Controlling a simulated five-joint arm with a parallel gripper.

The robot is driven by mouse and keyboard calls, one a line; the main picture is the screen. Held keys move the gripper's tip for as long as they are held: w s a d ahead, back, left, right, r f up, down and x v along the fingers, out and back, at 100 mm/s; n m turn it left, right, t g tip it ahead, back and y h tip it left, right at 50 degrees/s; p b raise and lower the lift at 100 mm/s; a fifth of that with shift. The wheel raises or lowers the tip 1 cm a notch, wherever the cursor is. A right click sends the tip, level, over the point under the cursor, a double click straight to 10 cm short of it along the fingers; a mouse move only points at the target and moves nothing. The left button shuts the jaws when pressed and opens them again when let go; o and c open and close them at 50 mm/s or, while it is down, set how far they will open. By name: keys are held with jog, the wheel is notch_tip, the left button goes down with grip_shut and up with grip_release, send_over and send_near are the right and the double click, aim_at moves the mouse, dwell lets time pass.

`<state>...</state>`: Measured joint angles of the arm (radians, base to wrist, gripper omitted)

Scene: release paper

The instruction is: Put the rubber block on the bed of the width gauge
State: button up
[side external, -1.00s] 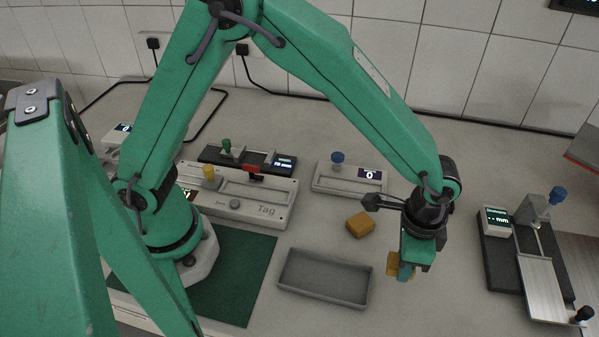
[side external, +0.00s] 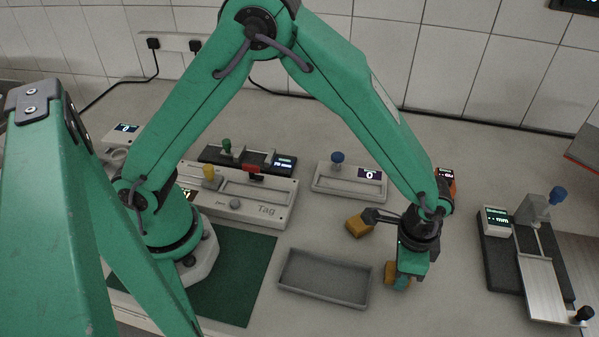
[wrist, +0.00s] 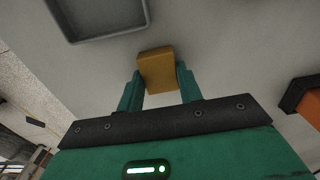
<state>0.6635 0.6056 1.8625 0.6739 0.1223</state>
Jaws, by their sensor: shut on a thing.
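A mustard-coloured block (side external: 391,272) is between the fingers of my gripper (side external: 402,282), which is shut on it; I take it for the rubber block. The wrist view shows this block (wrist: 157,70) pinched between the two green fingers. My gripper points down, close to the table right of the grey tray; I cannot tell whether the block touches the table. The width gauge (side external: 497,258) stands at the right, well away from my gripper. Its bed is a bare metal plate (side external: 545,285), and its display (side external: 496,217) reads dashes and "mm".
An orange device (side external: 446,181) stands behind my wrist. Several instruments, including the Tag unit (side external: 262,198), stand farther left. Table between gripper and gauge is clear.

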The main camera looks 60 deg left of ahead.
jog(key=shift+f, duration=0.15)
jog(key=o, duration=1)
notch_tip(320, 180, up, 12)
jog(key=shift+r, duration=0.2)
dwell(0.5)
